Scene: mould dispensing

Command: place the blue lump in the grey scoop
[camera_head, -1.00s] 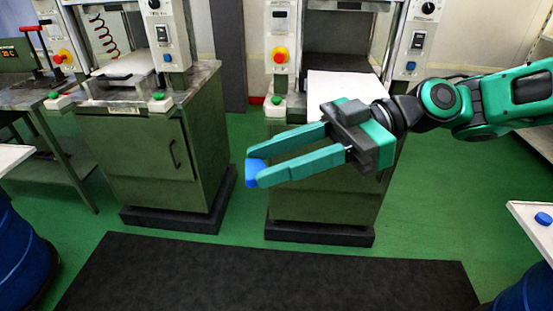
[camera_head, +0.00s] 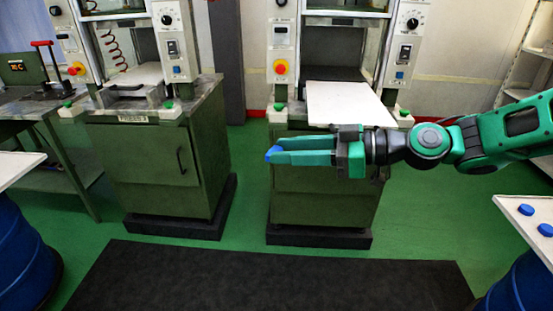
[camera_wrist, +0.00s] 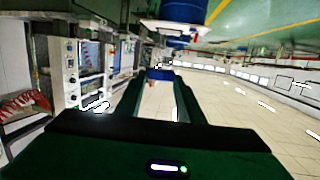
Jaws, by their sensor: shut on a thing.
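My gripper (camera_head: 272,154) is shut on a blue lump (camera_head: 273,155), held at the tips of its long green fingers. The gripper is in the air in front of the right press, roughly level and pointing left in the head view. In the wrist view the blue lump (camera_wrist: 160,74) shows between the far ends of the fingers. I cannot make out a grey scoop in either view.
Two more blue lumps (camera_head: 526,209) lie on a white-topped stand (camera_head: 512,212) at the right. A white board (camera_head: 345,106) juts from the right press. The left press (camera_head: 150,170) stands apart from it. A dark mat (camera_head: 260,280) covers the front floor.

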